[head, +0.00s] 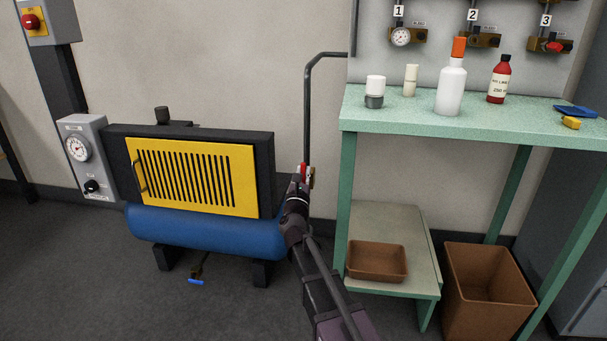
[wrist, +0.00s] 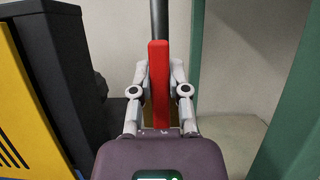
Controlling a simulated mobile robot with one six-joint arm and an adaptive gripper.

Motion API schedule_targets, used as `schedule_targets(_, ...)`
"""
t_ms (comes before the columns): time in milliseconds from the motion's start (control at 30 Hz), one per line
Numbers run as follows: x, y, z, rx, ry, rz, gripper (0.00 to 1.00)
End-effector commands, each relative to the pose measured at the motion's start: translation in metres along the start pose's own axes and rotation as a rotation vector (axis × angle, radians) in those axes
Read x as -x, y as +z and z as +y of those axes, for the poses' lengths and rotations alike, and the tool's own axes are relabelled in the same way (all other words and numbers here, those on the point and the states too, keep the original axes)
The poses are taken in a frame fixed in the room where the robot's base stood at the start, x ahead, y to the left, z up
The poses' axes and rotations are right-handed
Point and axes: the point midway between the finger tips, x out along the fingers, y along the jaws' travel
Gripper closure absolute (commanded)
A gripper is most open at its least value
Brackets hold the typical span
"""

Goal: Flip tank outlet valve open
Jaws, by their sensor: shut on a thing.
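The tank outlet valve shows its red lever (head: 306,169) at the lower end of the dark upright pipe (head: 308,115), by the right end of the blue tank (head: 205,232). My gripper (head: 303,182) reaches it from the front and hides part of the valve. In the wrist view the red lever (wrist: 159,70) is a long bar in line with the dark pipe (wrist: 159,18) behind it. My gripper's two grey fingers (wrist: 160,82) are shut on the lever, one on each side. Some brass-coloured valve body shows low behind the fingers.
The compressor's yellow grille (head: 195,177) is to the left. A green bench (head: 470,112) with bottles stands close on the right, its leg (head: 344,190) near my arm. A brown tray (head: 377,262) sits on a low shelf. A blue-handled drain valve (head: 196,281) hangs under the tank.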

Motion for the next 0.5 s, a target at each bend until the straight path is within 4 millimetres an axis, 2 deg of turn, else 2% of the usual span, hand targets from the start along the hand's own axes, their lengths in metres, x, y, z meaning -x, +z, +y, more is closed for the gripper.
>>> schedule_targets(267, -0.0015, 0.0001, 0.0012, 0.005, 0.001, -0.001, 1.0)
schedule_targets(300, -0.0014, 0.0001, 0.0013, 0.005, 0.001, -0.001, 0.76)
schedule_targets(400, -0.0011, 0.0002, 0.0016, 0.004, 0.002, -0.001, 0.46)
schedule_targets(433, -0.0009, 0.0002, 0.0017, 0.003, 0.002, -0.001, 0.43)
schedule_targets(500, -0.0005, 0.0002, 0.0018, 0.002, 0.003, 0.0, 0.43)
